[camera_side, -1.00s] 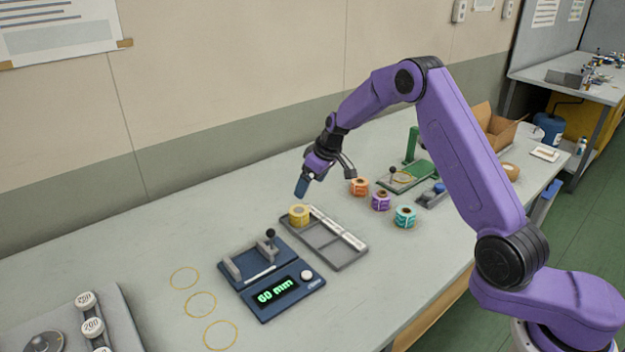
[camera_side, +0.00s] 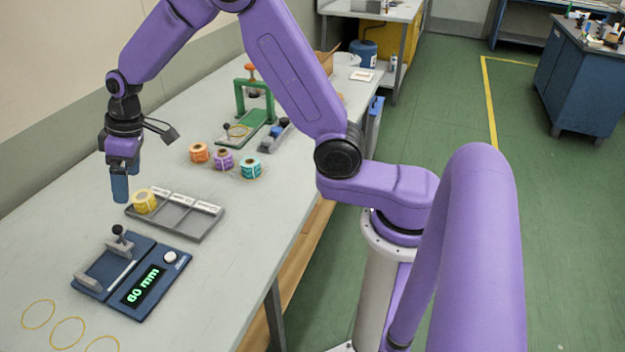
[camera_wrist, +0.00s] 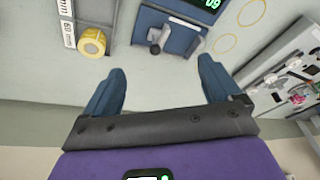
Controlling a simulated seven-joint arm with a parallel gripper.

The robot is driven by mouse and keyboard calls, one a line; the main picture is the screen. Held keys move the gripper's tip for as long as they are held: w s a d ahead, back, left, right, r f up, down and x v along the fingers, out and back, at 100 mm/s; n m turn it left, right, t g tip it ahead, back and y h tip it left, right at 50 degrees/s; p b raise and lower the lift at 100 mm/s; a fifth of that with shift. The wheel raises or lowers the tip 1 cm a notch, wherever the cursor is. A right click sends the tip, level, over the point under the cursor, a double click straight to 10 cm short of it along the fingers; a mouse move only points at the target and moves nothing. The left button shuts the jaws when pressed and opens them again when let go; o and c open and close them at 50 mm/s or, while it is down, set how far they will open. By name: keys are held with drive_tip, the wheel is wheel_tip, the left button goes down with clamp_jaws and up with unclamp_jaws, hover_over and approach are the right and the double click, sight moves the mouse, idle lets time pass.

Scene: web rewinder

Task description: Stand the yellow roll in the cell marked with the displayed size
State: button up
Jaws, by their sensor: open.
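The yellow roll (camera_side: 144,201) stands on end, core hole up, in the end cell of the grey tray (camera_side: 187,228). It also shows in the wrist view (camera_wrist: 92,42), beside a white label that appears to read 60 mm (camera_wrist: 68,33). The blue gauge's display (camera_side: 143,285) reads 60 mm in green. My gripper (camera_side: 120,190) points down just left of the roll in the side view, its blue fingers apart from it. In the wrist view my gripper (camera_wrist: 160,70) is wide open with nothing between its fingers. The tray's other label texts are too small to read.
Orange (camera_side: 200,152), purple (camera_side: 222,160) and teal (camera_side: 250,168) rolls stand behind the tray. A green stand (camera_side: 254,105) is farther back. Yellow rings lie flat in front of the blue gauge. The tray's other cells look empty.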

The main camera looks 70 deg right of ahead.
drive_tip(key=s+a+r+n+g, duration=0.1)
drive_tip(key=s+r+n, duration=0.1)
drive_tip(key=s, duration=0.7)
drive_tip(key=s+a+r+n+g, duration=0.1)
drive_tip(key=s+r, duration=0.1)
drive_tip(key=s, duration=0.7)
drive_tip(key=s+d+n+h, duration=0.1)
drive_tip(key=s+d, duration=0.3)
drive_tip(key=s, duration=0.5)
drive_tip(key=s+d+n, duration=0.2)
drive_tip(key=s+d, duration=0.3)
drive_tip(key=s, duration=0.5)
drive_tip(key=shift+s+d+h, duration=0.2)
drive_tip(key=shift+s+h, duration=0.05)
drive_tip(key=shift+h, duration=0.15)
